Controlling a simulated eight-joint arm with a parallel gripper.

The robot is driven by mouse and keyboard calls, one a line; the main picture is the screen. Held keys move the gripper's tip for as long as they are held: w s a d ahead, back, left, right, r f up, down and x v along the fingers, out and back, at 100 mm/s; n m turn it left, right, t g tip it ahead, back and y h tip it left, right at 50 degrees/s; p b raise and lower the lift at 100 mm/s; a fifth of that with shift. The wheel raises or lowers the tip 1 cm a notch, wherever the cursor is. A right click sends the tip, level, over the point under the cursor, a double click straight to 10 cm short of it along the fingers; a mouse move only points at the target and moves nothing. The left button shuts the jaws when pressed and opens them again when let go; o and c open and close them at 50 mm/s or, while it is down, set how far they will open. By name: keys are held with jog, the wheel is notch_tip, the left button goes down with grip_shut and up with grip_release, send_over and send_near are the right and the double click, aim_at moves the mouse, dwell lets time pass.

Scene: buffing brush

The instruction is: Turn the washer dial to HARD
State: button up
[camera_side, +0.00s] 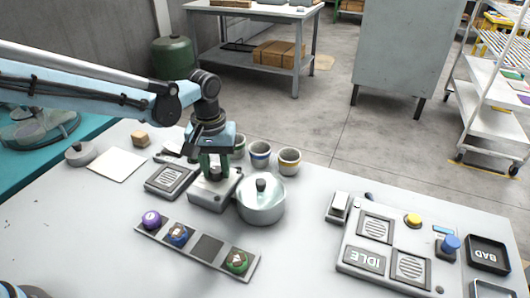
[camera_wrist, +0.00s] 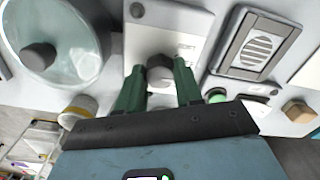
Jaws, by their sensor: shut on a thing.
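The washer (camera_side: 208,194) is a pale box near the middle of the table in the side view; its light top face (camera_wrist: 185,25) shows in the wrist view. Its grey dial (camera_wrist: 160,70) stands up from that face, with small lettering beside it that I cannot read. My gripper (camera_side: 216,172) points down over the box. In the wrist view my gripper (camera_wrist: 160,82) has its two green fingers on either side of the dial, shut on it. In the side view the dial is hidden by the fingers. The dial's setting cannot be read.
A pot with a glass lid (camera_side: 262,205) stands close to the washer's right. A grilled panel (camera_side: 172,180) is at its left, and several cups (camera_side: 260,155) are behind. A tray with coloured balls (camera_side: 206,246) lies in front. A control box reading IDLE (camera_side: 364,260) is at right.

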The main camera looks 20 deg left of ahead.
aim_at(216, 169)
jog(key=m, duration=0.3)
jog(key=shift+m, duration=2.4)
jog(key=o, duration=1)
jog(key=shift+o, duration=0.2)
jog(key=shift+r, duration=0.1)
notch_tip(216, 169, up, 12)
